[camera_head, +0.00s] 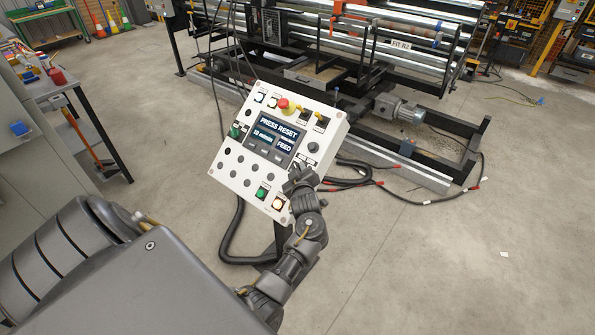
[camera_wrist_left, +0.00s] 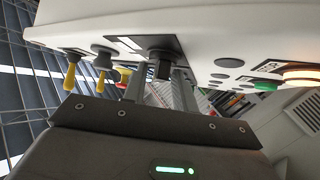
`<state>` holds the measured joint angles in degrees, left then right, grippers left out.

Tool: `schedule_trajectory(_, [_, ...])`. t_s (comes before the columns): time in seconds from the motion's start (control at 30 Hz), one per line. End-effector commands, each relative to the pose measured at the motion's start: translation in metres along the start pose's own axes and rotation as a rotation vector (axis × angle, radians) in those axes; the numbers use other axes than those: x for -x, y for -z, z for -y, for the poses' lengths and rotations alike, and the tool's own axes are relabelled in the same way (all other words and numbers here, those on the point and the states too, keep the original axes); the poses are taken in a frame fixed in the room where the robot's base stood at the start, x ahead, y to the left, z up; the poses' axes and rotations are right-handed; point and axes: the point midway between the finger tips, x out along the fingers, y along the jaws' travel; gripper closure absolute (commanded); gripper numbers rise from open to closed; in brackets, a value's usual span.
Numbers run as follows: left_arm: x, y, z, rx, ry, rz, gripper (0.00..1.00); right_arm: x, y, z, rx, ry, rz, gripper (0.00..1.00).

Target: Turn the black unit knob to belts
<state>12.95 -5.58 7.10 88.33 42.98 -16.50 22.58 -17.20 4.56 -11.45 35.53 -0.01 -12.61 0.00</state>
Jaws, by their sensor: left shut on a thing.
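A white control panel (camera_head: 234,168) stands tilted in the middle of the head view. Its screen (camera_head: 273,138) reads "PRESS RESET", "10 m/min" and "FEED". My left gripper (camera_head: 299,178) is at the panel's lower right side. In the left wrist view, its two grey fingers (camera_wrist_left: 160,88) are shut on a black knob (camera_wrist_left: 160,66), one finger on each side. The knob sits on a dark plate on the panel face. In the head view the gripper covers this knob. Its label and pointer position cannot be read. My right gripper is not in view.
A red stop button (camera_head: 283,104) and two yellow-handled levers stick out along the panel's top. Black cables (camera_head: 350,175) lie on the floor. A roller machine (camera_head: 360,60) stands behind, a workbench (camera_head: 75,85) at left.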

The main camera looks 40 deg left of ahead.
Motion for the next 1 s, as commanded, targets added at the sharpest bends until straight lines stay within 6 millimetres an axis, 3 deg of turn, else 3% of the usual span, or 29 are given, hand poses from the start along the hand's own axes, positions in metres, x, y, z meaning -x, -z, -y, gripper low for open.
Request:
schedule_trajectory(0.03, [0.000, 0.000, 0.000, 0.000, 0.000, 0.000, 0.95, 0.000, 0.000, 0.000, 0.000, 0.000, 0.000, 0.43])
schedule_trajectory(0.07, [0.000, 0.000, 0.000, 0.000, 0.000, 0.000, 0.69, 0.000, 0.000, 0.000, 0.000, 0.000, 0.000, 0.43])
schedule_trajectory(0.1, [0.000, 0.000, 0.000, 0.000, 0.000, 0.000, 0.65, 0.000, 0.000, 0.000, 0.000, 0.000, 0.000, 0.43])
schedule_trajectory(0.53, [-0.001, -0.001, 0.003, -0.044, -0.050, -0.002, 0.65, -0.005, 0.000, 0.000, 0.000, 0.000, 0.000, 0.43])
schedule_trajectory(1.0, [-0.003, -0.002, 0.010, -0.346, -0.429, -0.001, 0.65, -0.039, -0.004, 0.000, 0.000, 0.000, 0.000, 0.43])
